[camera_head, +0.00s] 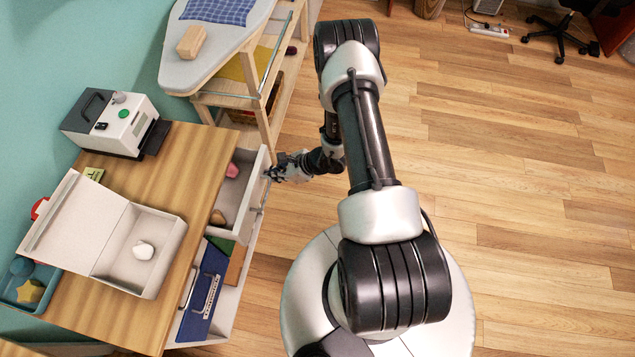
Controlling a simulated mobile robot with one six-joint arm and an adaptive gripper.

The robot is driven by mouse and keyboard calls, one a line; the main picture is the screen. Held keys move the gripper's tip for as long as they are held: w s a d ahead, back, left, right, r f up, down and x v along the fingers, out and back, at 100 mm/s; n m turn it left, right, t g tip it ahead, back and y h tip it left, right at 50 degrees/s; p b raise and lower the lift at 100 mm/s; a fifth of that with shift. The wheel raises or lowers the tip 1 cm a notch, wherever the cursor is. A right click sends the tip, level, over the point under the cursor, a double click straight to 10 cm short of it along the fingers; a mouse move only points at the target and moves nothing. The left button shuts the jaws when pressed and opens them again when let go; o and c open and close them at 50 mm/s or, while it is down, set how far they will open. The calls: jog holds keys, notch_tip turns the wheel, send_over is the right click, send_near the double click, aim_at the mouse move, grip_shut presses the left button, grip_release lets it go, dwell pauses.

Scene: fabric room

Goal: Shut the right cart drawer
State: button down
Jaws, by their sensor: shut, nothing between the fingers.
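The wooden-topped cart (183,188) stands at the left with two drawers pulled out on the side facing me. The right drawer (248,205), the one farther up in the picture, is white and stands open, with a pink item (232,170) and a brown item (217,217) inside. My gripper (272,174) is shut and empty at the outer front of this drawer, near its upper end. Whether it touches the front I cannot tell.
The other drawer (225,318) is also open, holding a blue folder (205,285). An open white box (170,240) and a grey-white machine (112,120) stand on the cart top. A shelf with an ironing board (185,75) stands beyond the cart. The floor (520,190) at right is clear.

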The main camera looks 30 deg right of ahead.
aim_at(234, 169)
jog(key=w+a+b, duration=0.3)
jog(key=w+a, duration=0.5)
jog(key=shift+w+a, duration=0.25)
jog(key=shift+w, duration=0.05)
jog(key=shift+w+a, duration=0.15)
jog(key=shift+r, duration=0.1)
